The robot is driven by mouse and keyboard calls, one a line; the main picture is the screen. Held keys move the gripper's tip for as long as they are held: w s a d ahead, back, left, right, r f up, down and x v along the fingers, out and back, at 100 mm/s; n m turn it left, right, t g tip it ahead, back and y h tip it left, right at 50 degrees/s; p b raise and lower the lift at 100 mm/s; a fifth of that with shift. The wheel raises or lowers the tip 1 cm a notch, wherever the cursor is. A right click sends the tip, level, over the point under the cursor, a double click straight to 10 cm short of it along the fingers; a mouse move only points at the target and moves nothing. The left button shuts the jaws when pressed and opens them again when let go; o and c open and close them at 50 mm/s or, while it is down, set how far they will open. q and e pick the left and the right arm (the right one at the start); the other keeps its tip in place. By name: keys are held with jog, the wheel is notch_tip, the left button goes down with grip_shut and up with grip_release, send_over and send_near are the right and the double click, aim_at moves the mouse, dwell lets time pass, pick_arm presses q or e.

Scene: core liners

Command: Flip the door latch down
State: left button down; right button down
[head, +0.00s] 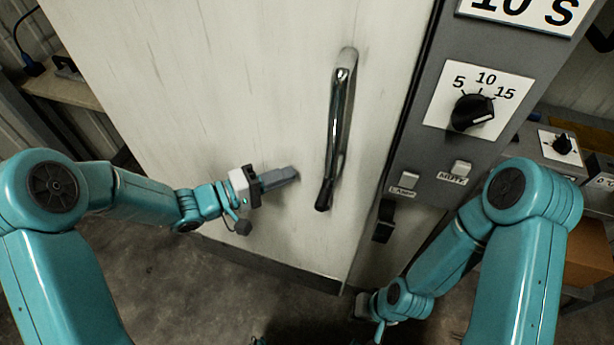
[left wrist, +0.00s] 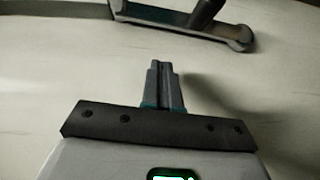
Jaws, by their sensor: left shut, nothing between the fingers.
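A long chrome lever with a dark end, which looks like the door latch (head: 342,110), is mounted on the pale door (head: 240,70). It hangs lengthwise in the head view, its dark end at the bottom. In the left wrist view part of the latch (left wrist: 208,14) and its mounting (left wrist: 235,38) cross the top. My left gripper (head: 296,173) is shut and empty, left of the lever's lower part and apart from it, close to the door. Its closed fingers (left wrist: 161,70) point toward the latch. My right gripper (head: 362,304) is low near the door's bottom, mostly hidden by its arm.
A grey panel right of the door carries a black dial (head: 472,112), two small switches marked LAMP (head: 409,180) and MOTR (head: 461,168), and a black fitting (head: 384,221) below. A bench (head: 62,92) stands at left. The door surface around my left gripper is clear.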

aim_at(324, 196)
pick_arm(q)
jog(key=d, duration=0.5)
jog(key=shift+s+d+f+p, duration=0.15)
jog(key=shift+d+f+p, duration=0.05)
jog(key=shift+f+p, duration=0.15)
pick_arm(e)
jog(key=shift+r, duration=0.45)
pick_arm(q)
jog(key=shift+s+r, duration=0.1)
jog(key=shift+r, duration=0.05)
pick_arm(e)
jog(key=shift+r, duration=0.1)
